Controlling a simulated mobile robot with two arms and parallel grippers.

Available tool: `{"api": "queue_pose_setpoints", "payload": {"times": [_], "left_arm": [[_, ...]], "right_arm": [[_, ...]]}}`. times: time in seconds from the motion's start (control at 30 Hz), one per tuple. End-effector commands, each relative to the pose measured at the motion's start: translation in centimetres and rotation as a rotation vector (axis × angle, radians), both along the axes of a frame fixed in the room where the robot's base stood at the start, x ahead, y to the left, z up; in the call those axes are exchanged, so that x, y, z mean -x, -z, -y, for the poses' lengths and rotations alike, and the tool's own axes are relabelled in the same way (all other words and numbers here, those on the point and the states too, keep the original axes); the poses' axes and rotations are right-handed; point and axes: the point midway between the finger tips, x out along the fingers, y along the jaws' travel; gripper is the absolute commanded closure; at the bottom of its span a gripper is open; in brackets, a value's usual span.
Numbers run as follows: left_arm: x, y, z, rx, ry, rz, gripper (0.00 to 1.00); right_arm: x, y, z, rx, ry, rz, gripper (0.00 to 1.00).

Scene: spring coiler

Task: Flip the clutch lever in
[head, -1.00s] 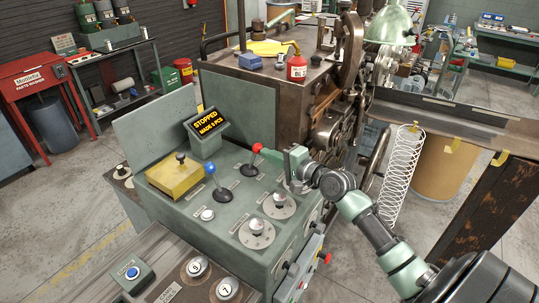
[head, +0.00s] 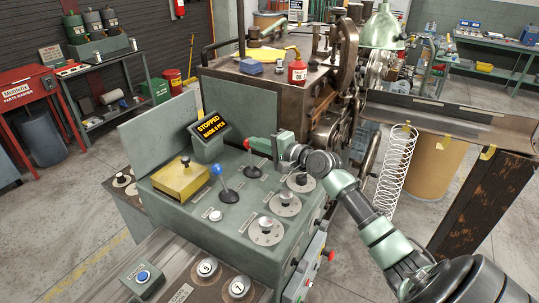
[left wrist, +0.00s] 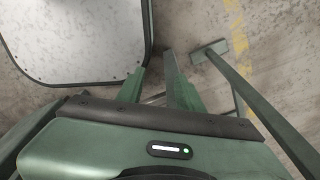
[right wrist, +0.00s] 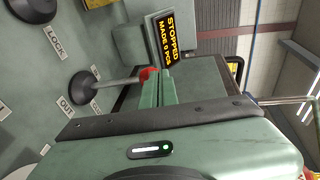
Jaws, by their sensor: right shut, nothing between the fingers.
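A label reading OUT is beside the lever's base (right wrist: 83,88). A second lever with a blue knob (head: 216,169) stands to its left. My left gripper (left wrist: 160,82) is open and empty over the floor.
A yellow block (head: 181,180) and several dials crowd the console top. A wire coil (head: 396,168) hangs to the right. A green table leg shows in the left wrist view (left wrist: 228,75).

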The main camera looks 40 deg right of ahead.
Motion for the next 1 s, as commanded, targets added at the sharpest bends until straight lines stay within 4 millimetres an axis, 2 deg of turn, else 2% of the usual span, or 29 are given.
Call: {"api": "queue_pose_setpoints", "payload": {"times": [0.03,0.4,1.0], "left_arm": [[0.0,-0.5,0.0,0.0,0.0,0.001,0.64],[-0.1,-0.9,1.1,0.013,-0.004,0.001,0.64],[-0.1,-1.0,0.6,0.008,-0.001,0.001,0.64]], "right_arm": [[-0.6,-0.5,-0.1,-0.002,0.001,0.002,1.0],[-3.2,-0.5,-1.3,0.0,0.001,0.001,1.0],[-4.0,-0.3,-1.6,0.0,0.001,-0.001,1.0]]}}
